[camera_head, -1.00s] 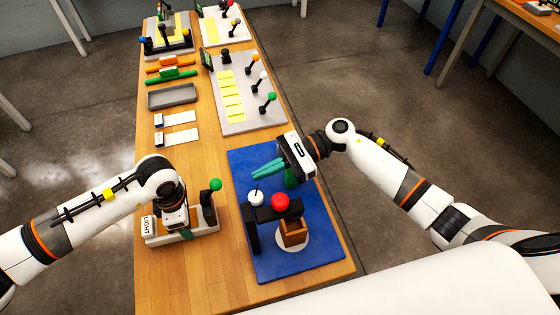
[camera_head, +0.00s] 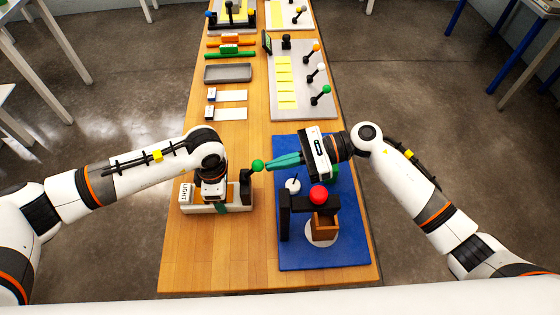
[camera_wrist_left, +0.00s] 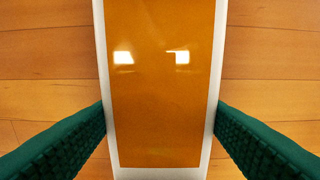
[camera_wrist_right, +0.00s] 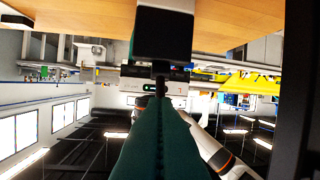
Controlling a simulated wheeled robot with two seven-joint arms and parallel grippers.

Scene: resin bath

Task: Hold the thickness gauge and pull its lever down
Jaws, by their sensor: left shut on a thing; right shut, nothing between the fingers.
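The device with the white base marked LIGHT (camera_head: 187,193), which I take for the thickness gauge, stands on the wooden table in the head view. Its black lever with a green ball knob (camera_head: 257,165) stands up at its right end. My left gripper (camera_head: 220,208) is shut on the base from above. In the left wrist view the gauge's orange panel with white edges (camera_wrist_left: 163,90) lies between the left fingers (camera_wrist_left: 160,130). My right gripper (camera_head: 271,163) is shut and empty, its fingertips right beside the green knob. I cannot tell whether they touch.
A blue mat (camera_head: 345,255) at the right carries a black stand with a red knob (camera_head: 319,195) and a white knob (camera_head: 293,184). A grey tray (camera_head: 228,73) and a grey panel with several levers (camera_head: 287,113) lie farther back. The table in front of the gauge is clear.

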